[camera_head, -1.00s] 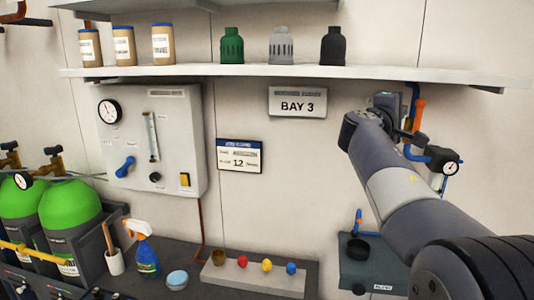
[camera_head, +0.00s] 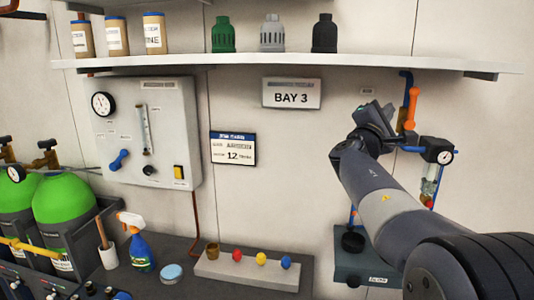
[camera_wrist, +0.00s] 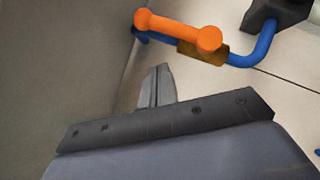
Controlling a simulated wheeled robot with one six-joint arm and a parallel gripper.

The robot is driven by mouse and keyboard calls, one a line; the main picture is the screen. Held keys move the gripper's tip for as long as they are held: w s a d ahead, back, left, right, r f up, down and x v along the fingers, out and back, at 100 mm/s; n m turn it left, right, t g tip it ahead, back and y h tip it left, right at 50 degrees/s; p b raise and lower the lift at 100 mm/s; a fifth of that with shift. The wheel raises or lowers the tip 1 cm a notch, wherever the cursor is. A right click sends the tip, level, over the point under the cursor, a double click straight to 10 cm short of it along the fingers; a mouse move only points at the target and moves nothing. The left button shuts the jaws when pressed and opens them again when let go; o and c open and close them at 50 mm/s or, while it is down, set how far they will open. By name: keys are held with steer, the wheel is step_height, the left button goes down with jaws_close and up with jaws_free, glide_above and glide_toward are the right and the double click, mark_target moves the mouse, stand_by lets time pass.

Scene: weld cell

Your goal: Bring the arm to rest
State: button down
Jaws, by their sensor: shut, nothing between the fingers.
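My arm reaches up from the lower right in the head view. Its end, with my gripper (camera_head: 372,112), is raised in front of the wall, just left of the orange valve handle. In the wrist view my gripper (camera_wrist: 155,88) shows its fingers together, with nothing held. The orange handle (camera_wrist: 180,30) and the blue pipe (camera_wrist: 265,45) lie beyond the fingers in the wrist view. I cannot tell the exact gap between gripper and handle.
A gauge (camera_head: 444,157) sits on the piping at right.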

steer(key=shift+a+f+n+t+y+b, duration=0.15)
steer(key=shift+f+n+t, duration=0.25)
steer(key=shift+n, duration=0.4)
steer(key=shift+a+f+n+t+y+b, duration=0.15)
steer(key=shift+f+n+t, duration=0.25)
steer(key=shift+n, duration=0.4)
steer(key=shift+f+n+t+y+b, duration=0.15)
steer(key=shift+f+n+t, duration=0.1)
steer(key=shift+n+t, duration=0.4)
steer(key=shift+r, duration=0.1)
